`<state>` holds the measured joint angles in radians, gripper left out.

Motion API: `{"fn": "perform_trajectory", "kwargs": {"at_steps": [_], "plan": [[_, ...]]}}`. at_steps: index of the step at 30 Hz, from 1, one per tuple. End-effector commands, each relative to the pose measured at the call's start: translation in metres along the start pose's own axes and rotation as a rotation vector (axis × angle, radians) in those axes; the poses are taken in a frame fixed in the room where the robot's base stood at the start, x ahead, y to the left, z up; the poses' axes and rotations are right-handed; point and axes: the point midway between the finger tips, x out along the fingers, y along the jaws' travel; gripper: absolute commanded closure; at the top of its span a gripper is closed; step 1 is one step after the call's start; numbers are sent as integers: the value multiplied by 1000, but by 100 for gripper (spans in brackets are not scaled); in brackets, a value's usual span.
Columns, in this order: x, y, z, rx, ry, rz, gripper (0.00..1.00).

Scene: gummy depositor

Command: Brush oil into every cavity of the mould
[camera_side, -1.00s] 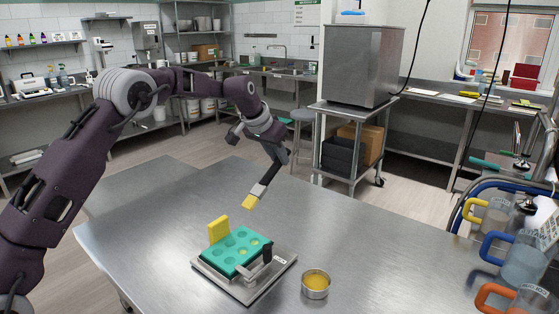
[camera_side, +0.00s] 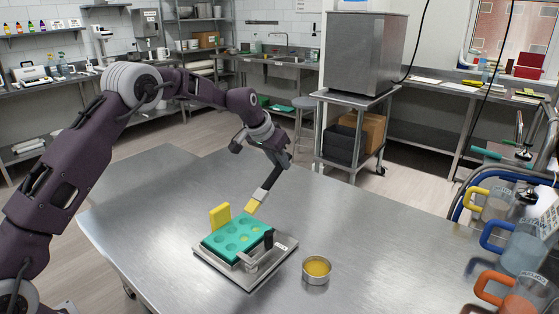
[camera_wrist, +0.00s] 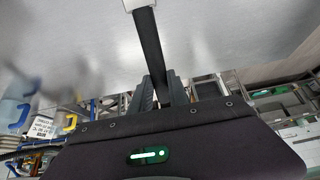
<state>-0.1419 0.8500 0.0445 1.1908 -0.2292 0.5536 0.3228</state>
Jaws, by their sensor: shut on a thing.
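A green mould (camera_side: 234,236) with several round cavities lies in a grey metal fixture (camera_side: 218,266) on the steel table. A yellow block (camera_side: 219,215) stands at the mould's back left edge. My gripper (camera_side: 278,165) is shut on the black handle of a brush (camera_side: 263,193). The brush slants down to the left, and its yellow bristles are at the mould's back right corner; I cannot tell if they touch it. In the wrist view the brush handle (camera_wrist: 149,45) runs up from between my fingers (camera_wrist: 158,92). A small metal cup (camera_side: 316,270) of yellow oil stands right of the fixture.
A black-knobbed clamp (camera_side: 268,240) stands at the mould's front right side. Clear jugs with coloured handles (camera_side: 520,262) stand at the far right. The steel table (camera_side: 370,225) is bare between the cup and the jugs.

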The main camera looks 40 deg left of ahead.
Motion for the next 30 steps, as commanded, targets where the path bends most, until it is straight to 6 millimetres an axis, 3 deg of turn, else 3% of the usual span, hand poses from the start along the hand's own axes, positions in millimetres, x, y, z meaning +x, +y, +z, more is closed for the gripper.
{"fn": "perform_trajectory", "kwargs": {"at_steps": [30], "plan": [[12,0,9,0,0,0,100]]}}
